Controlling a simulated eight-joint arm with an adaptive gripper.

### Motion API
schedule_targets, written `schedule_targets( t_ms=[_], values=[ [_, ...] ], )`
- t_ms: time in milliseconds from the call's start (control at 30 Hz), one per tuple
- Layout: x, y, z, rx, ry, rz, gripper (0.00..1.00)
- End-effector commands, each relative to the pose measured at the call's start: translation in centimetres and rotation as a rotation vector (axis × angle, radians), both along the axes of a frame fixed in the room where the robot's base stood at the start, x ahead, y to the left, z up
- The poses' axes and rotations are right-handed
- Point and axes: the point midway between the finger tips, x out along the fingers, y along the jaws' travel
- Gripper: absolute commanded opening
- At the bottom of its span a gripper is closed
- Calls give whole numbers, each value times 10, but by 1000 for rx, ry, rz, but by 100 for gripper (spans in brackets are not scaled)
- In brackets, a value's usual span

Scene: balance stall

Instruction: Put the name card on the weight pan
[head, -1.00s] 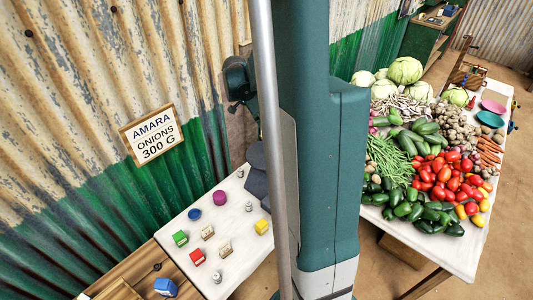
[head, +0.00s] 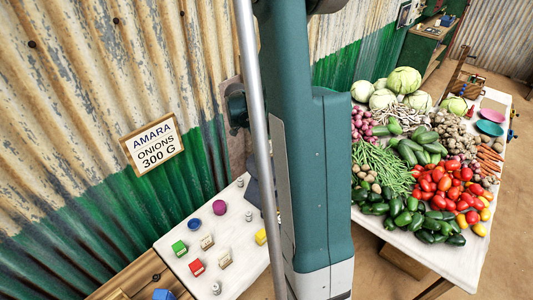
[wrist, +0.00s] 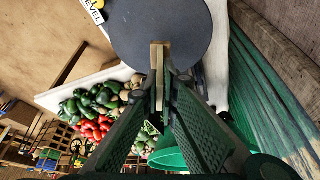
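In the wrist view, my gripper (wrist: 160,85) is shut on a thin, pale wooden piece, seen nearly edge-on, which appears to be the name card (wrist: 158,53); its writing is not visible. The fingers and card are in front of a large dark grey round plate, which looks like the weight pan (wrist: 187,28). I cannot tell whether the card touches it. In the head view, my arm hides the gripper and card, and only a sliver of grey pan (head: 252,190) shows beside it.
A white table holds two small wooden cards (head: 207,242) (head: 225,260), coloured blocks (head: 196,267) and small metal weights. A wall sign (head: 153,144) reads AMARA ONIONS 300 G. Vegetables (head: 430,190) crowd the right table. A LEVEL label (wrist: 94,11) and a green round object (wrist: 170,157) show in the wrist view.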

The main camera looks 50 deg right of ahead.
Motion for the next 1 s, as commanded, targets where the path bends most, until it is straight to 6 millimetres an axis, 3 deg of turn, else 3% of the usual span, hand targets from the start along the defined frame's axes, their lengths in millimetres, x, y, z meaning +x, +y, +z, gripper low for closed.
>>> schedule_targets(
  t_ms=[600,1000],
  values=[
    [0,0,-40,0,0,0,0],
    [0,0,-43,0,0,0,0]
  ],
)
